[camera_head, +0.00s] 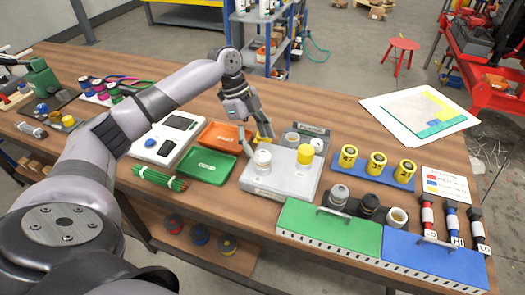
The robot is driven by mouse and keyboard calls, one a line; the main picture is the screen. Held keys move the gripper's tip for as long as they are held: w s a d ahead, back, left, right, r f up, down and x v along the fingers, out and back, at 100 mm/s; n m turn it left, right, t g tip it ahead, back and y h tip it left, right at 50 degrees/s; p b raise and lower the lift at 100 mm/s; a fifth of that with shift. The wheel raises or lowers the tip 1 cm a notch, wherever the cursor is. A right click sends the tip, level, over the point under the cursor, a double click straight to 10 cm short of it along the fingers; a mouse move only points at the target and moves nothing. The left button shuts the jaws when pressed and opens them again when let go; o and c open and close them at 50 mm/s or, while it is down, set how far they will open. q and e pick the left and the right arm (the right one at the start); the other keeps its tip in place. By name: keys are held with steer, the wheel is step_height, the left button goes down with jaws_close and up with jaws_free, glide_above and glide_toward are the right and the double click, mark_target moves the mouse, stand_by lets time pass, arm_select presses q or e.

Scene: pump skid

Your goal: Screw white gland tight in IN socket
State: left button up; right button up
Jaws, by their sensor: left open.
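A grey pump block (275,190) sits at the middle of the bench. A white cylindrical part (262,158), seemingly the white gland, stands upright at the block's left side. A yellow cap (305,154) stands on its right side. I cannot read any IN label, and the socket under the white part is hidden. My left gripper (260,137) points down just above and behind the white part, with its fingers open. A small yellow piece shows at the fingers; I cannot tell whether it belongs to them. My right gripper is not in view.
An orange tray (221,134) and green tray (206,167) lie left of the block. Yellow cylinders (377,164) stand on a blue strip at right. Green (328,232) and blue (434,265) handled boxes line the front edge.

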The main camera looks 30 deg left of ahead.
mark_target(262, 153)
arm_select(q)
steer(key=x, duration=0.4)
steer(key=shift+d+f, duration=0.2)
steer(key=shift+f, duration=0.2)
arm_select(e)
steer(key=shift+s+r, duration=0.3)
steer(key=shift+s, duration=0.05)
arm_select(q)
steer(key=shift+c, duration=0.6)
